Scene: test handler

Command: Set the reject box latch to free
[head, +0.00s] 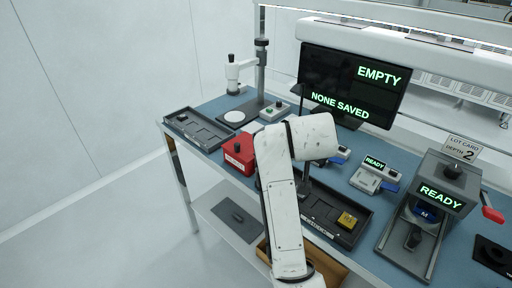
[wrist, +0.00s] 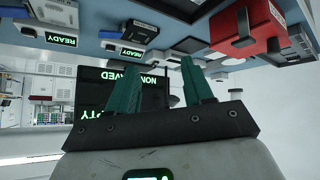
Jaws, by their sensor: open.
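The red reject box (head: 239,157) stands at the front edge of the blue bench in the head view, just left of my arm. A small dark part shows on it, but I cannot tell whether this is the latch or how it is set. The red box also shows upside down at the upper right of the wrist view (wrist: 229,31), with a black part (wrist: 243,27) on its face. My gripper (wrist: 160,61) has its two teal fingers apart with nothing between them, away from the box. In the head view my arm hides the gripper.
A dark tray (head: 200,130) lies left of the box, and another tray (head: 318,212) with a yellow block (head: 347,220) lies right. A monitor (head: 353,85) reads EMPTY and NONE SAVED. A grey READY machine (head: 445,180) stands at right. A microscope-like stand (head: 262,60) rises behind.

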